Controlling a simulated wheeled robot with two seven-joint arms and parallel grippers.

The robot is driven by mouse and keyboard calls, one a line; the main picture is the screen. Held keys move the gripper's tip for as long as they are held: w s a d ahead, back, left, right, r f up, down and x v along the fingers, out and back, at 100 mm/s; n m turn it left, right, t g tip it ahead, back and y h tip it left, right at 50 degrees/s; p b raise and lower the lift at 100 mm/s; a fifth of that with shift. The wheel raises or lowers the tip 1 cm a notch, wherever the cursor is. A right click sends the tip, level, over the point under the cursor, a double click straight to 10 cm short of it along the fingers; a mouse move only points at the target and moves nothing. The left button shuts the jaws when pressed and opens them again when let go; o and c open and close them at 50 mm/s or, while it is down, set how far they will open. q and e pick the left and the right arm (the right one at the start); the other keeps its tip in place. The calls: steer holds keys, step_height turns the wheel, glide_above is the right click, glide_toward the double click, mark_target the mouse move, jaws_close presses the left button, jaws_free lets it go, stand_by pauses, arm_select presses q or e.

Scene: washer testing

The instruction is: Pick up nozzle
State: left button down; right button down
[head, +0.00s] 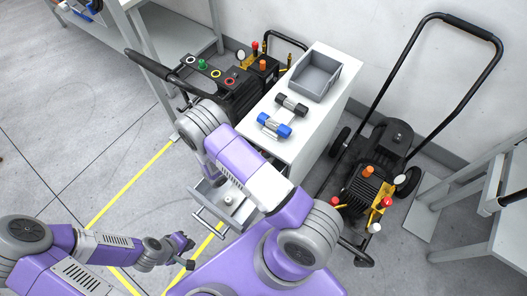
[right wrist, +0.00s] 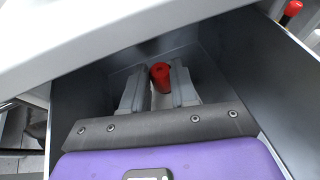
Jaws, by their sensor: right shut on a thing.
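In the right wrist view a red nozzle (right wrist: 160,76) stands between the two grey fingers of my right gripper (right wrist: 158,88), which is shut on it. The gripper reaches down inside an open drawer (right wrist: 85,110), with the nozzle near the drawer's inner end. The nozzle's lower part is hidden by the fingers. In the head view the open drawer (head: 240,222) sticks out from the white cabinet (head: 330,108), and my right arm hides the gripper and the nozzle. My left gripper (head: 188,254) is open and empty above the floor at the lower left.
A grey bin (head: 315,76), a black-ended cylinder (head: 291,105) and a blue-ended cylinder (head: 274,125) lie on the cabinet top. Pressure washers stand on the left (head: 225,85) and right (head: 385,160). Grey benches stand at the sides.

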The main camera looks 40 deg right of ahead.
steer(key=r+p+v, duration=0.1)
steer(key=p+v, duration=0.1)
steer(key=v, duration=1.2)
steer(key=shift+r+p, duration=0.3)
steer(key=shift+p, duration=0.1)
